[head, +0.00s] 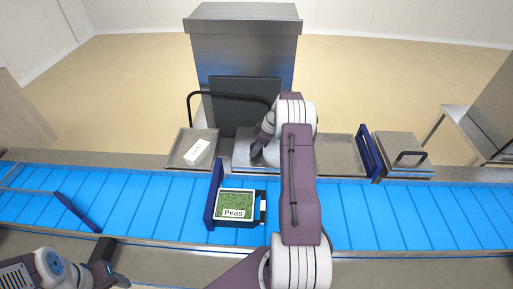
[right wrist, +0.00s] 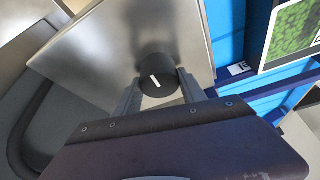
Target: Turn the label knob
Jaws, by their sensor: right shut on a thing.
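The label knob (right wrist: 157,76) is a round black knob with a white pointer line, on a grey metal panel (right wrist: 105,55) in the right wrist view. My right gripper (right wrist: 160,88) has one finger on each side of the knob and is shut on it. The pointer line leans slightly from upright in that view. In the head view my right gripper (head: 258,150) is at the metal box behind the conveyor, and the knob is hard to make out there. My left gripper (head: 110,276) is at the lower left edge, away from the knob; its fingers are unclear.
A blue conveyor (head: 390,212) runs across the front. A tray labelled Peas (head: 236,204) sits on it beside a dark blue plate (head: 214,190). A white block (head: 197,152) lies in a metal bin at left. A black bar handle (head: 228,95) stands behind.

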